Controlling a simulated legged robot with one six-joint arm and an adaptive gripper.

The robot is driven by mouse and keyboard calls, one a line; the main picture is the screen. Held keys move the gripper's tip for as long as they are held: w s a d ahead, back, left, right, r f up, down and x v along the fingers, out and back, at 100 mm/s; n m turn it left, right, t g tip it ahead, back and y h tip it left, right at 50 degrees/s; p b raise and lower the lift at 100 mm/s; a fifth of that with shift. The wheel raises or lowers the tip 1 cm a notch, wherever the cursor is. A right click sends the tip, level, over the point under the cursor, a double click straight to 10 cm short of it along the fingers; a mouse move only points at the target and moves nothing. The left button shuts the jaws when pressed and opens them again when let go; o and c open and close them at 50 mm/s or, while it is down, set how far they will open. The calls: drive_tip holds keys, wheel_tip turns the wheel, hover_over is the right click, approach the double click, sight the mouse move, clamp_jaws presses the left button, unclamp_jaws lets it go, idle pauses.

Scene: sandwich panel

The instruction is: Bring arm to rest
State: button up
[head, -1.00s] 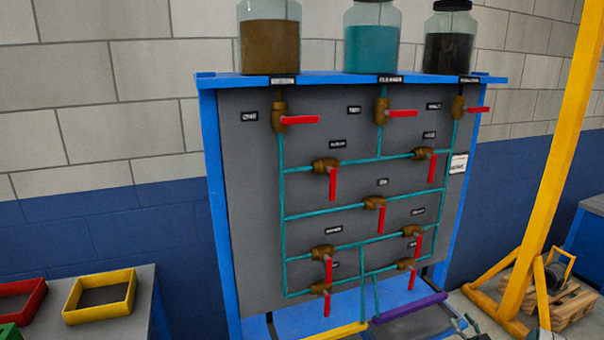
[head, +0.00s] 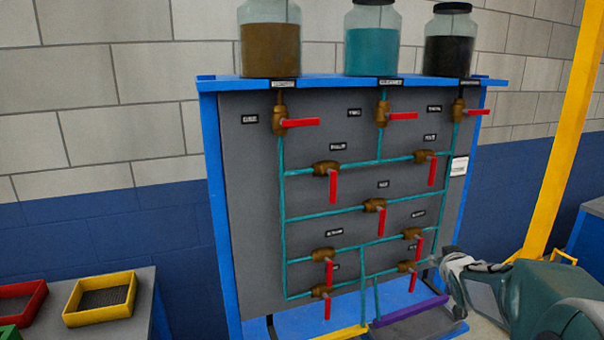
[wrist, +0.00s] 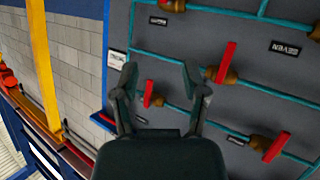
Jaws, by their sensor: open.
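My gripper (wrist: 158,92) is open in the wrist view, its two dark fingers apart with nothing held between them. A red valve handle (wrist: 148,93) shows behind the space between the fingers, on the grey panel. In the head view my gripper (head: 445,268) is at the lower right, near the panel's lower right corner, with my arm reaching in from the right edge. The grey panel (head: 240,200) carries teal pipes and several brass valves with red handles. The top three handles lie sideways and the lower ones hang down.
Three jars, brown (head: 270,45), teal (head: 371,45) and dark (head: 449,50), stand on the panel's top shelf. Yellow (head: 100,318) and purple (head: 415,310) edged trays are at left and below the panel. A yellow post (head: 567,120) stands at right.

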drive_tip(key=s+a+g+y, duration=0.1)
drive_tip(key=s+a, duration=0.4)
drive_tip(key=s, duration=0.6)
drive_tip(key=s+a+g+y, duration=0.1)
drive_tip(key=s+a+g, duration=0.3)
drive_tip(key=s, duration=0.7)
drive_tip(key=s+a+g, duration=0.2)
drive_tip(key=s+a, duration=0.6)
drive_tip(key=s, duration=0.3)
drive_tip(key=shift+s+a+f+g+y, duration=0.15)
drive_tip(key=shift+s+a+g+y, duration=0.1)
drive_tip(key=shift+g+y, duration=0.15)
